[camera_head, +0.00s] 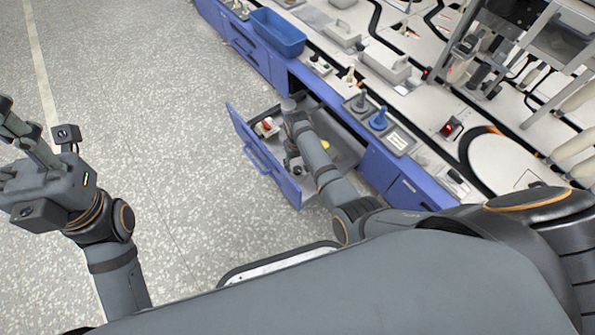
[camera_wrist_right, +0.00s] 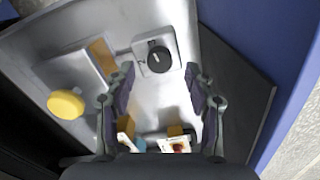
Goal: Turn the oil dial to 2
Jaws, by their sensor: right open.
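A round black dial (camera_wrist_right: 160,58) with a pale pointer line sits on a square light plate inside the open drawer, in the right wrist view. A small dark mark, perhaps a figure, is left of it; its setting is too small to read. My right gripper (camera_wrist_right: 159,71) is open, its fingertips on both sides of the dial in the picture and apart from it. In the head view my right arm reaches into the drawer (camera_head: 240,127) and hides the dial. My left gripper (camera_head: 18,128) is open and empty above the floor at the far left.
A yellow round knob (camera_wrist_right: 66,104) and a grey box lie left of the dial. Small items, including a white one with a red spot (camera_wrist_right: 178,146), sit by the drawer wall. The worktop holds a blue bin (camera_head: 277,33) and blue and grey pegs. The floor left is clear.

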